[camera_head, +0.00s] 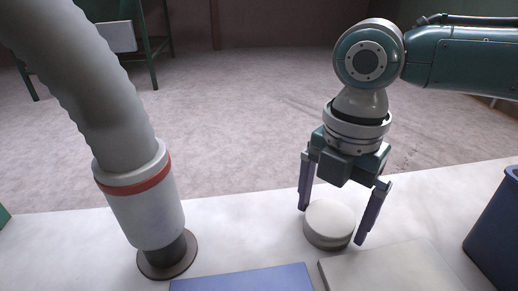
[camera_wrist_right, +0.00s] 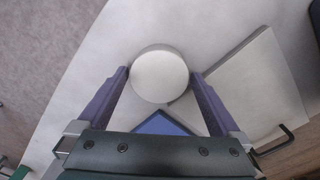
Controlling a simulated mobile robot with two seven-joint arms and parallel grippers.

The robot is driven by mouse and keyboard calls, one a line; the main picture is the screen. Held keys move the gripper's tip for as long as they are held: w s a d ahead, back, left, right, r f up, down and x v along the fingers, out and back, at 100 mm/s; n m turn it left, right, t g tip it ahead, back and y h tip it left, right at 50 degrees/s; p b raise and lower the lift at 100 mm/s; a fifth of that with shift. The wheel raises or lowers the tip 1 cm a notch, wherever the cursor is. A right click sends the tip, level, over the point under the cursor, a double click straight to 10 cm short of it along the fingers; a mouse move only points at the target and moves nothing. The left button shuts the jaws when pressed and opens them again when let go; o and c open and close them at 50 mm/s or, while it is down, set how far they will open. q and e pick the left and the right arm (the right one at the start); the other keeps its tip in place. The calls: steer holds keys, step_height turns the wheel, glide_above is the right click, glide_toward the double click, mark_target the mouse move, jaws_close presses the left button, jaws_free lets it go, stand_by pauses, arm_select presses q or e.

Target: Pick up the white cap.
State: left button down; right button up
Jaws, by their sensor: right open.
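The white cap (camera_head: 330,217) is a round, flat-topped disc with a greyer side, lying flat on the white table. My right gripper (camera_head: 332,225) is open and points down, with one purple finger on each side of the cap. In the right wrist view the cap (camera_wrist_right: 160,76) shows between the two fingertips (camera_wrist_right: 160,72) and slightly beyond them. I cannot tell whether either finger touches it. My left gripper is not in view.
A thick grey hose with a red-banded white nozzle (camera_head: 145,210) stands on a dark round base at left. A blue flat piece (camera_head: 245,280) and a pale board (camera_head: 390,270) lie in front. A dark blue bin (camera_head: 497,232) stands at right.

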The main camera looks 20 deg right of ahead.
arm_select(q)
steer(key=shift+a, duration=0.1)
arm_select(e)
steer(key=shift+c, duration=0.2)
steer(key=shift+r, duration=0.1)
steer(key=c, duration=0.9)
